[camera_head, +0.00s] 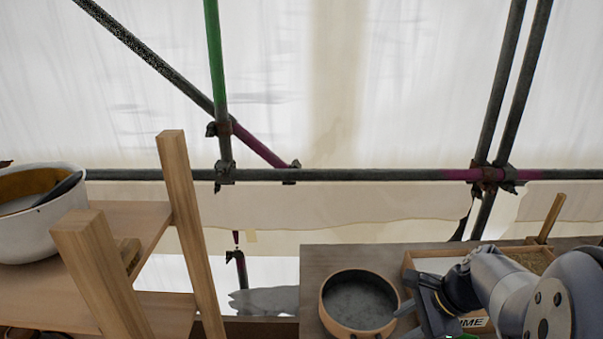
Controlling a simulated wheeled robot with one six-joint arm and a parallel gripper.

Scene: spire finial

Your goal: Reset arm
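My arm is at the lower right, its pale grey links folded in front of a wooden box. My gripper (428,302) is the dark part at the arm's left end, low in the picture, between the round pan and the box. Its fingers are not clear, so I cannot tell whether it is open or shut, and I see nothing plainly held in it.
A round pan with grey contents (358,300) stands on a wooden table (320,262). Behind my arm is a wooden box (424,254), its label partly hidden and reading "IME". At left, a white bucket (42,232) sits on a wooden shelf (136,218). Scaffold poles (380,175) cross behind.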

